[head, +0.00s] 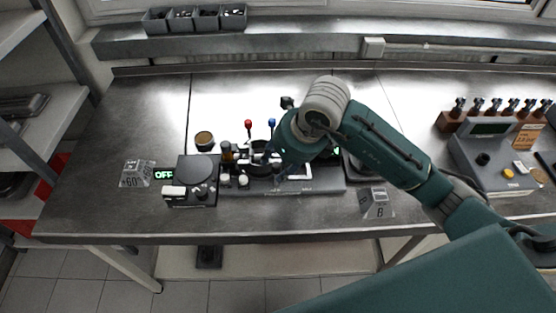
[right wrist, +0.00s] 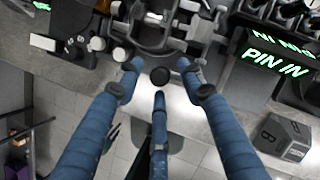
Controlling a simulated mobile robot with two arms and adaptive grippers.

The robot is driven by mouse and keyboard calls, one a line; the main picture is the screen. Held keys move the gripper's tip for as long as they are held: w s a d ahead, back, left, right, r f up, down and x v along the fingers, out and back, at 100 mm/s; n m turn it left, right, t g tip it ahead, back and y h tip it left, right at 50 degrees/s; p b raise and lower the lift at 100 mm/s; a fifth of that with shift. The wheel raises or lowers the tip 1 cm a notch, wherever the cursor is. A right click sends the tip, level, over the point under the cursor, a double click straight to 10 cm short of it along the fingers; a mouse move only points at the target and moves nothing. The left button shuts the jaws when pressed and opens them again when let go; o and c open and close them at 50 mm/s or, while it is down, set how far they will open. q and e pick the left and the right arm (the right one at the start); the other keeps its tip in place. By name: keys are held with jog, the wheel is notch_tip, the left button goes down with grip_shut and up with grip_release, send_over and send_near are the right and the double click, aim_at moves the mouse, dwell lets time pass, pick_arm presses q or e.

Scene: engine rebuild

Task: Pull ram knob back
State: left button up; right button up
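A dark round knob (right wrist: 160,75), which looks like the ram knob, sits at the front of a metal fixture (right wrist: 150,30) in the right wrist view. My right gripper (right wrist: 160,80) has its fingers spread around the knob, with a gap visible on each side. Whether any finger touches it I cannot tell. In the head view my right gripper (head: 272,163) is over the fixture on its dark base (head: 300,187), and my arm hides the knob there. My left gripper is not in view.
A hot-plate-like unit (head: 196,169) with a green "OFF" display stands left of the fixture. Red (head: 248,124) and blue (head: 272,123) topped levers stand behind. A green "PIN IN" display (right wrist: 278,62) is at the right. A console (head: 497,160) is far right.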

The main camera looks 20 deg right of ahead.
jog(key=shift+f, duration=0.25)
grip_shut()
jog(key=shift+d+b, duration=0.3)
jog(key=shift+d, duration=0.1)
jog(key=b, duration=0.4)
send_over(310, 176)
jog(key=shift+s+d+r, duration=0.1)
jog(key=shift+s+r, duration=0.05)
jog(key=shift+r, duration=0.1)
grip_release()
jog(key=shift+d, duration=0.1)
